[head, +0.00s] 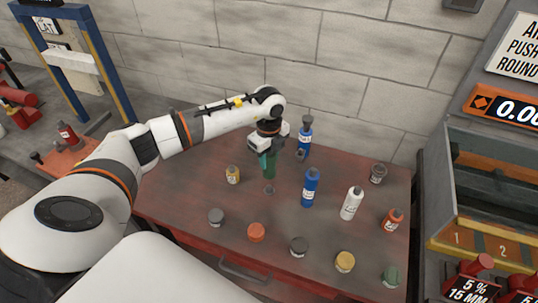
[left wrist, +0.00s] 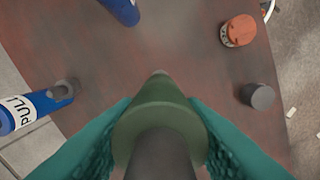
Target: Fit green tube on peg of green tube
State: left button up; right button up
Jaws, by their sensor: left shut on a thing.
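My left gripper (head: 268,158) is shut on a green tube (head: 269,171), which hangs tip down over the reddish table. In the left wrist view the tube (left wrist: 160,115) sits between the teal fingers (left wrist: 160,140) and its narrow end points away from me. I cannot tell whether its tip touches the table. A low round green piece (head: 391,276), perhaps the green peg, stands at the table's front right corner, well apart from the tube. It does not show in the left wrist view. My right gripper is not in view.
Low round pieces in grey (head: 216,217), orange (head: 256,232), black (head: 298,246) and yellow (head: 345,262) line the front edge.

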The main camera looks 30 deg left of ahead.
aim_at(269, 167)
pick_arm(q)
notch_tip(269, 167, down, 4)
jog(key=b, duration=0.2)
jog(key=shift+f+b, duration=0.1)
jog(key=shift+b, duration=0.2)
jog(key=shift+f, duration=0.35)
dwell(1.2)
jog(key=shift+f+b, duration=1.35)
jog(key=shift+f, duration=0.6)
jog(key=o, duration=1.3)
notch_tip(269, 167, up, 11)
jog(key=shift+f+b, duration=0.15)
jog(key=shift+b, duration=0.9)
jog(key=shift+r, duration=0.7)
